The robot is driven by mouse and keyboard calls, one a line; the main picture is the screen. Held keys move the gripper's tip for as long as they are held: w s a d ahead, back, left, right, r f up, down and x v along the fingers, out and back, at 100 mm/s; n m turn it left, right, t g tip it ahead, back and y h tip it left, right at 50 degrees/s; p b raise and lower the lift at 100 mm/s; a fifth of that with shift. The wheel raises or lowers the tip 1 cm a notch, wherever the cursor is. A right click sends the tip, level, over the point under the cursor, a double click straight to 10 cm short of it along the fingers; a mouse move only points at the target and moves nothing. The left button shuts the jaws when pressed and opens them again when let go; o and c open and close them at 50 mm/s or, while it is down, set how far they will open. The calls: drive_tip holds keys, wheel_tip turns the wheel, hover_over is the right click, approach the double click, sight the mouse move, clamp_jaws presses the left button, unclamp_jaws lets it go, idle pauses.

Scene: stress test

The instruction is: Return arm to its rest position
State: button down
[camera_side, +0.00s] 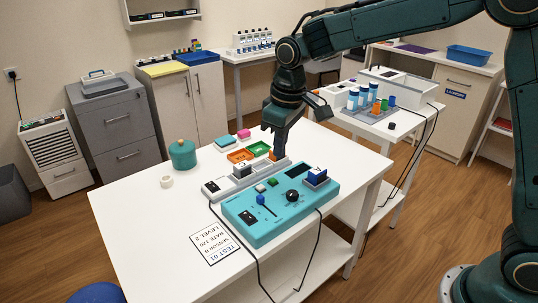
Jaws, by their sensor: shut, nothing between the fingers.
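My gripper (278,153) hangs from my dark green arm over the white table, fingers pointing down. It is shut, with no object seen between the fingers. Its tips are just behind the teal test panel (262,232), close to a grey strip-shaped unit (228,184) along the panel's back edge. I cannot tell whether the tips touch anything.
Orange (240,156) and green (259,148) trays lie behind the gripper. A green canister (182,155) and a tape roll (166,182) stand left. A printed card (214,247) lies in front. Bottles (363,95) stand on the right-hand table. Black cables hang over the front edge.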

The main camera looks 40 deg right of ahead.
drive_tip(key=s+d+r+m+t, duration=0.1)
drive_tip(key=s+d+r, duration=0.1)
drive_tip(key=s, duration=0.7)
drive_tip(key=s+d+r+m+t, duration=0.1)
drive_tip(key=s+d, duration=0.4)
drive_tip(key=s, duration=0.5)
drive_tip(key=s+d+r+m+t, duration=0.2)
drive_tip(key=s+d+r, duration=0.1)
drive_tip(key=s, duration=0.6)
drive_tip(key=shift+s+d+r, duration=0.15)
drive_tip(key=shift+s+r, duration=0.1)
drive_tip(key=shift+r, duration=0.15)
